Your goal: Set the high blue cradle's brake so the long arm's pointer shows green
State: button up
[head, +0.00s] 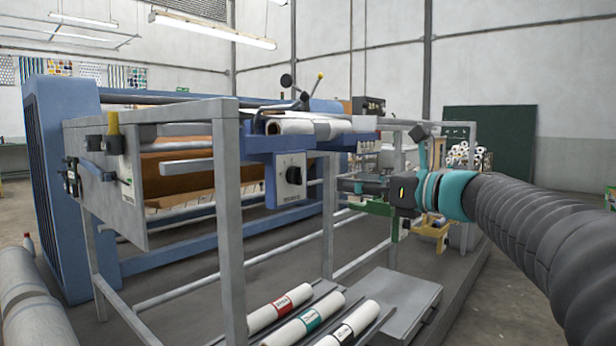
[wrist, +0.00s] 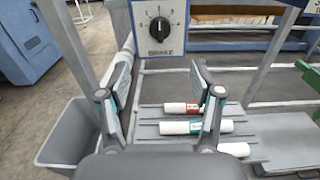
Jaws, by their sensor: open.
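The high blue cradle (head: 258,143) holds a white roll (head: 290,126) at the top of the grey frame. Its brake box (head: 291,180) hangs below, with a dark round knob; the wrist view shows the brake knob (wrist: 159,28) on a numbered dial marked BRAKE. A long grey arm (head: 185,166) reaches out by a side plate (head: 131,187) at the left. I cannot make out a pointer or its colour there. My gripper (head: 352,187) is right of the brake box. In the wrist view my gripper (wrist: 160,72) is open and empty, below and apart from the knob.
A green cradle (head: 381,207) and a yellow one (head: 431,228) stand close to my gripper. Rolls with red (head: 280,307), green (head: 305,325) and black bands lie on a low rack. A grey bin (wrist: 68,135) stands at lower left in the wrist view.

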aim_at(301, 175)
jog(key=p+x, duration=0.1)
jog(key=x, duration=1.2)
jog(key=shift+w+a, duration=0.1)
jog(key=shift+a, duration=0.1)
jog(key=shift+d, duration=0.1)
jog(key=c, duration=1.1)
